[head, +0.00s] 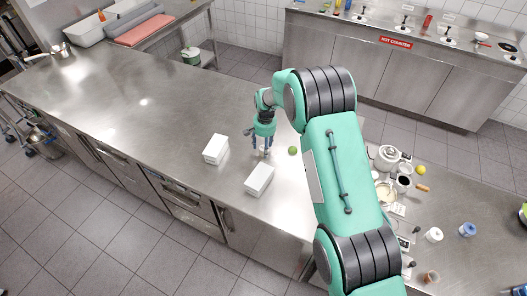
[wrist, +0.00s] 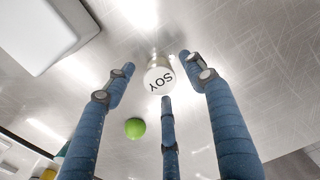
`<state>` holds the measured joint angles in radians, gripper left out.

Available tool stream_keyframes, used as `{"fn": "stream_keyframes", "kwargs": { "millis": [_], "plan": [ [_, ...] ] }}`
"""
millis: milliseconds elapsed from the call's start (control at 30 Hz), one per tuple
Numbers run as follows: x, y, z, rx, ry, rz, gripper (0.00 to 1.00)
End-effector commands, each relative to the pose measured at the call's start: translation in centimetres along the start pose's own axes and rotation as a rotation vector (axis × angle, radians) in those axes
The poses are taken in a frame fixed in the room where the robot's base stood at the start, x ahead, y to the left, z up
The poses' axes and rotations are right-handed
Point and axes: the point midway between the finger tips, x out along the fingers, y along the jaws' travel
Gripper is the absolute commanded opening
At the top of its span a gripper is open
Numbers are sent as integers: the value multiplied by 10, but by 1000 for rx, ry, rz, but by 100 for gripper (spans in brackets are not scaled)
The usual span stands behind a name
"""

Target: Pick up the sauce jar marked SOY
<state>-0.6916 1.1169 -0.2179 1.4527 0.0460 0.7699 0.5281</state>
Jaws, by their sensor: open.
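The sauce jar (wrist: 158,80) has a round white lid with SOY printed on it and a clear-looking body. It stands on the steel counter, seen from above in the wrist view. My gripper (wrist: 157,72) is open, its blue fingers spread around the jar's outline in that view. I cannot tell whether any finger touches it. In the head view my gripper (head: 264,150) points down at the counter, and its fingers mostly hide the jar.
A green lime (head: 293,150) lies right of my gripper; it also shows in the wrist view (wrist: 135,128). Two white boxes (head: 216,149) (head: 259,179) stand left and in front. Pots and jars (head: 388,157) crowd the counter at right.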

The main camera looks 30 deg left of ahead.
Motion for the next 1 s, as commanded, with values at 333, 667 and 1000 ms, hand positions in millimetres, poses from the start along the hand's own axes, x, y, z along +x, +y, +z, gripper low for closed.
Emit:
{"fn": "stream_keyframes", "kwargs": {
  "millis": [333,667,1000],
  "plan": [
    [14,0,0,0,0,0,55],
    [14,0,0,0,0,0,55],
    [14,0,0,0,0,0,11]
  ]
}}
